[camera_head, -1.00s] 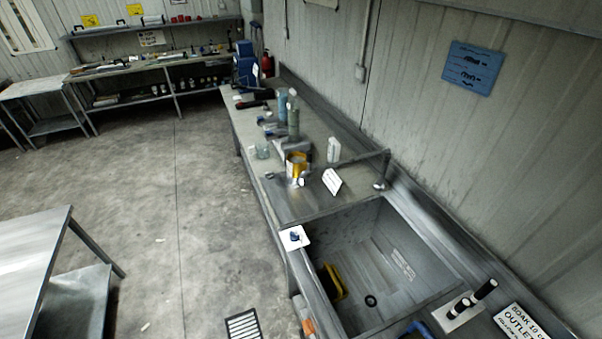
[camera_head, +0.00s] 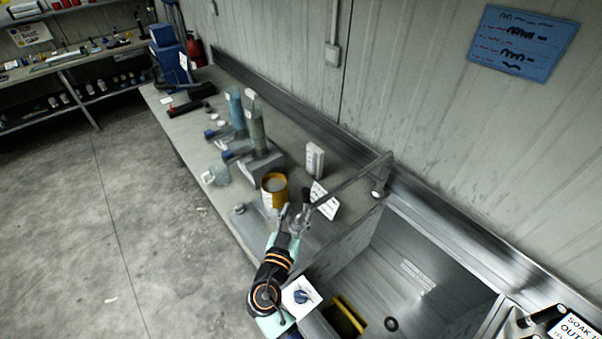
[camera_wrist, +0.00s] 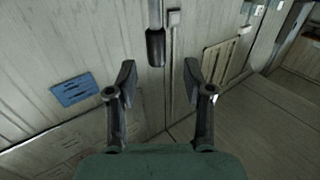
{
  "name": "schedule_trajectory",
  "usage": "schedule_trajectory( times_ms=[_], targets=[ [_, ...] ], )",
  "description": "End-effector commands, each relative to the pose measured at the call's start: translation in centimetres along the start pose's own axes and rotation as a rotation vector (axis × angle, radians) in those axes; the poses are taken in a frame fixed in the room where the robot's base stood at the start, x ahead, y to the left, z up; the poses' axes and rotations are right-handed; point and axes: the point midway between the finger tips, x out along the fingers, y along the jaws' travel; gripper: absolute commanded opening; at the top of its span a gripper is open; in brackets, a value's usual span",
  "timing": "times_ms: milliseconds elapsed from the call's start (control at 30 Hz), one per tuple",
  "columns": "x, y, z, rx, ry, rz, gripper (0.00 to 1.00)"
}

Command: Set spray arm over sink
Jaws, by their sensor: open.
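The spray arm (camera_head: 352,178) is a grey bar on a post at the sink's back left corner. It reaches left over the bench, with a dark nozzle (camera_head: 306,195) at its free end. The steel sink (camera_head: 385,255) lies to the right of it. My gripper (camera_head: 295,214) is open near the nozzle, above the bench's end. In the wrist view the dark nozzle (camera_wrist: 156,46) hangs just beyond and between the open fingertips (camera_wrist: 160,70). I cannot tell whether a finger touches it.
An amber container (camera_head: 274,190), a white sign (camera_head: 324,202) and a white bottle (camera_head: 314,160) stand close to my gripper on the bench. A switch plate (camera_head: 300,297) is on the sink's front edge. A yellow item (camera_head: 345,318) lies in the sink. The wall is behind.

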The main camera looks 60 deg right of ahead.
Motion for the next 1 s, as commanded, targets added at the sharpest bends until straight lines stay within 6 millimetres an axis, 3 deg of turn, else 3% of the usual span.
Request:
schedule_trajectory(
  times_ms=[167, 533, 867, 1000],
  targets=[
    [0.7, 0.0, -0.2, 0.000, 0.003, 0.001, 0.52],
    [6.9, 0.0, -0.3, 0.001, 0.003, 0.002, 0.52],
    [7.8, 0.0, -0.1, 0.001, 0.002, 0.000, 0.52],
    [7.8, 0.0, -0.1, 0.001, 0.002, 0.000, 0.33]
  ],
)
